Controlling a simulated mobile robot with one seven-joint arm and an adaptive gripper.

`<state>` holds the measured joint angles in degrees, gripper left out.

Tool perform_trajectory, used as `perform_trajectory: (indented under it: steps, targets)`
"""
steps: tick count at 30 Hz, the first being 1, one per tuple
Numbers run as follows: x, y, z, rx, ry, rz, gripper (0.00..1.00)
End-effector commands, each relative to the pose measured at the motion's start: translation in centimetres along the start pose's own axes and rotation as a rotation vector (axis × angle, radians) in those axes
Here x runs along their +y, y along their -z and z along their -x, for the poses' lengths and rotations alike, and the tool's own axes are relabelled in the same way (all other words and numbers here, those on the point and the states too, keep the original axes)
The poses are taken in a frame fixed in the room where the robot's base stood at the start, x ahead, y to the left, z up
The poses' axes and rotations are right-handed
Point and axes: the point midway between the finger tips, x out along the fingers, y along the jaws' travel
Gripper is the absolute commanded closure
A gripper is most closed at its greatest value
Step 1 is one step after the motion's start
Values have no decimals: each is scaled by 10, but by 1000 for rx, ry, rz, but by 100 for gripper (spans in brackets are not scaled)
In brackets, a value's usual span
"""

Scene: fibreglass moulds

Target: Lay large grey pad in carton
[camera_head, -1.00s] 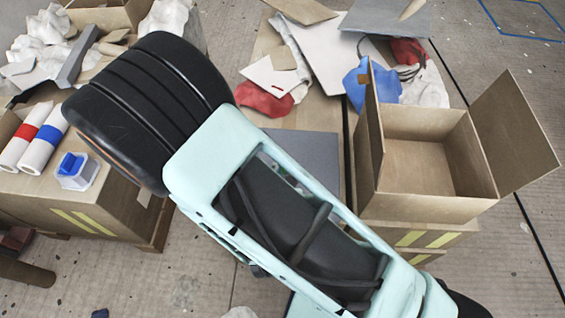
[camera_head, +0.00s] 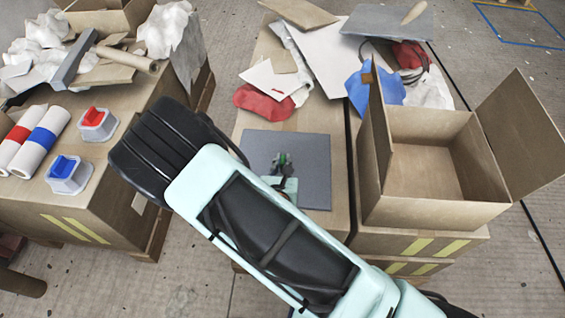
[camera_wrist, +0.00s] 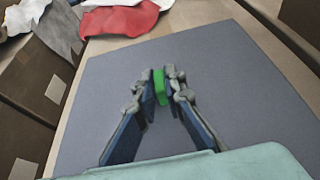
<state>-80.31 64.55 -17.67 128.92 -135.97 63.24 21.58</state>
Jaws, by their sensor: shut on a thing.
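The large grey pad (camera_head: 309,182) is a flat square slab over the middle cardboard surface. It fills much of the wrist view (camera_wrist: 235,90). My gripper (camera_head: 282,160) is above the pad's middle. In the wrist view my gripper (camera_wrist: 160,86) has its fingertips closed on a small upright green grip (camera_wrist: 160,88) that stands on the pad. I cannot tell whether the pad touches the surface beneath it. The carton (camera_head: 430,211) stands open to the right of the pad, flaps up, and the part of its inside I see is empty.
White and grey sheets (camera_head: 330,62), a red cloth (camera_head: 264,101) and a blue cloth (camera_head: 375,88) lie behind the pad. At left, a box holds rolls (camera_head: 40,140) and two small tubs (camera_head: 97,123). The carton's left flap (camera_head: 374,140) stands between pad and carton.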

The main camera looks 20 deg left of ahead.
Motion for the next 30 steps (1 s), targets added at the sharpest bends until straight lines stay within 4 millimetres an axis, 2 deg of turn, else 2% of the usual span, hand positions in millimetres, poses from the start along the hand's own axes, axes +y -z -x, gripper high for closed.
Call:
perform_trajectory:
  steps: [10,11,15,26,30]
  targets:
    - [0,3,-2,-2,0,-1,100]
    - [0,3,-1,-2,0,-1,88]
    - [0,2,-1,-1,-1,-1,73]
    - [0,-2,2,-1,-1,-1,73]
    - [1,-2,23,2,-2,-1,73]
